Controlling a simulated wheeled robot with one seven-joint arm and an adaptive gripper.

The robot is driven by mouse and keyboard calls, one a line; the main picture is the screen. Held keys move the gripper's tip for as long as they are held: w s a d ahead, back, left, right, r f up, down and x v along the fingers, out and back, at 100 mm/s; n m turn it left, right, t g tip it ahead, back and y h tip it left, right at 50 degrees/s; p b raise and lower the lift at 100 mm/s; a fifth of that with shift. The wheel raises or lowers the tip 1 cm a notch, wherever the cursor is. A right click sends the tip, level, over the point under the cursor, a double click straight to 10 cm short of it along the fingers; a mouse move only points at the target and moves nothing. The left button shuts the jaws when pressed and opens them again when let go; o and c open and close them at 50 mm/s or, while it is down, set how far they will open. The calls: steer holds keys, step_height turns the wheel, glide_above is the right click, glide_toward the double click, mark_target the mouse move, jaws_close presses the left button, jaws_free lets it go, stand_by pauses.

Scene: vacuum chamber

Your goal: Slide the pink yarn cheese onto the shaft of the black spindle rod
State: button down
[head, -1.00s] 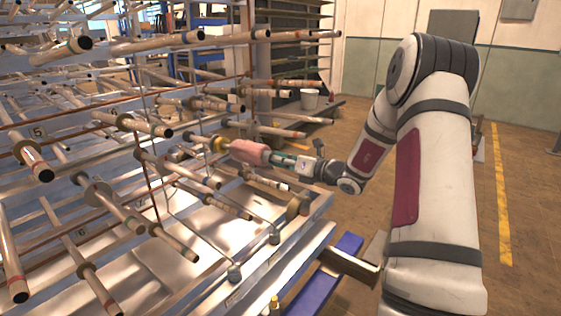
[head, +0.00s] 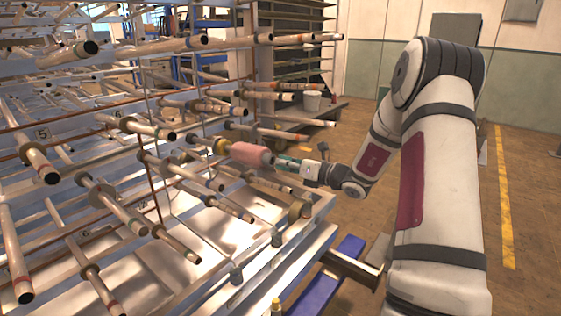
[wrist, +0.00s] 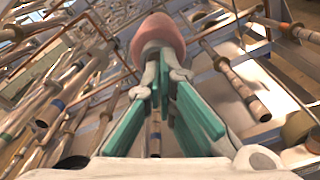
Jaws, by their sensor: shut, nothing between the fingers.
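The pink yarn cheese (head: 250,154) lies with its axis roughly level at the rack's near right side, in line with a yellow collar (head: 221,146) beyond it. It also shows at the top of the wrist view (wrist: 158,38). The shaft of the black spindle rod is hidden by the cheese, so I cannot tell how far the cheese sits on it. My gripper (head: 277,160), with teal fingers, is at the near end of the cheese. In the wrist view the fingertips (wrist: 163,72) are together just below the cheese, holding nothing. I cannot tell whether they touch it.
Other bare rods crowd the rack around the cheese, including one close to the right of my fingers in the wrist view (wrist: 243,90). A bright metal surface (head: 205,225) lies below. Open floor (head: 535,215) is at the right.

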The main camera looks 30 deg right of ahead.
steer(key=v, duration=1.3)
steer(key=shift+w, duration=0.1)
